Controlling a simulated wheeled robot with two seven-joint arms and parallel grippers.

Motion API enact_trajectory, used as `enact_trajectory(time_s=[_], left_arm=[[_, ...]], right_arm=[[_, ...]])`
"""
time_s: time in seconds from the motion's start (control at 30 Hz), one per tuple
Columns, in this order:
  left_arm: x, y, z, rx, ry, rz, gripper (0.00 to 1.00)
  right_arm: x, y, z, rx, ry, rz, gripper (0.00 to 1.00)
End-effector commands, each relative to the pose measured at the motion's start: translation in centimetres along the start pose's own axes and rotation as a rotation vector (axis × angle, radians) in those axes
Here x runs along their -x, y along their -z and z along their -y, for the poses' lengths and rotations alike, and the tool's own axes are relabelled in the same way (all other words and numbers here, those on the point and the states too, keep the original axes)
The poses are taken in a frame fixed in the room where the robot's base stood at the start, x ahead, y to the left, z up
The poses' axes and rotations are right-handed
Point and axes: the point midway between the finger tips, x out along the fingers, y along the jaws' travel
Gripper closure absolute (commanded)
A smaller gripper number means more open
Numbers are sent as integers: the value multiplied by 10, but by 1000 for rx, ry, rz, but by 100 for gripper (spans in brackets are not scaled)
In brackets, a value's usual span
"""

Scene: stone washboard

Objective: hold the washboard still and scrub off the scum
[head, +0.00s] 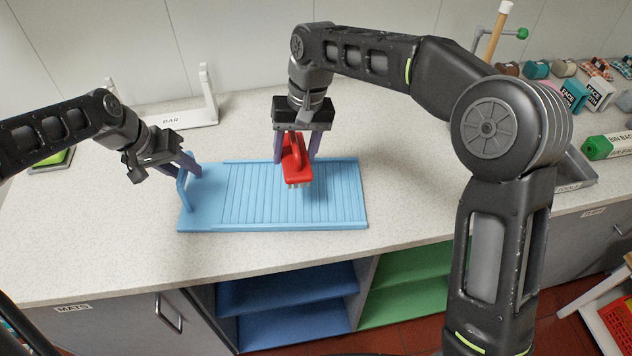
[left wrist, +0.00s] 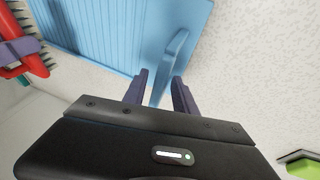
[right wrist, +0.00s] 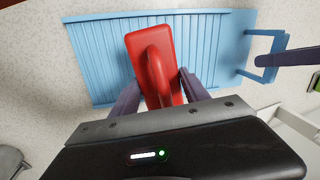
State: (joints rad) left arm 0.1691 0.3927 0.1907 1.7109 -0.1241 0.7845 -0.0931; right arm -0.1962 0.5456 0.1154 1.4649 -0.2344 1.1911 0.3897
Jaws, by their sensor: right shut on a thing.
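The light blue washboard (head: 340,205) lies flat on the counter, its ribs on the right and a raised handle (head: 183,188) at its left end. My left gripper (head: 190,168) is open at this handle. In the left wrist view the handle (left wrist: 172,62) reaches between the parted fingers (left wrist: 160,90), with gaps showing. My right gripper (head: 296,150) is shut on a red scrub brush (head: 297,165), bristles down over the ribs; it also shows in the right wrist view (right wrist: 150,52). I cannot tell whether the bristles touch the board. I make out no scum.
A white rack (head: 185,115) stands behind the board against the wall. A green bag box (head: 608,146) and several small goods sit at the far right. Counter is clear in front of the board and to its right. Open blue shelves (head: 290,325) lie below the front edge.

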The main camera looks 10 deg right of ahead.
Motion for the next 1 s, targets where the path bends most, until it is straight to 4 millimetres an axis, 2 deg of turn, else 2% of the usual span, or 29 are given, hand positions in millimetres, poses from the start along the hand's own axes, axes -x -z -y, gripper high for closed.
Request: enact_trajectory(time_s=[0.1, 0.37, 0.53, 0.67, 1.0], left_arm=[[0, 0, 0, 0, 0, 0, 56], [0, 0, 0, 0, 1, 0, 56], [10, 0, 0, 0, 1, 0, 56], [28, 1, 0, 0, 1, -3, 56], [96, 1, 0, 0, 1, -3, 56]], right_arm=[[0, 0, 0, 0, 0, 0, 84], [0, 0, 0, 0, 0, 0, 84], [0, 0, 0, 0, 0, 0, 84], [0, 0, 0, 0, 0, 0, 84], [0, 0, 0, 0, 0, 0, 84]])
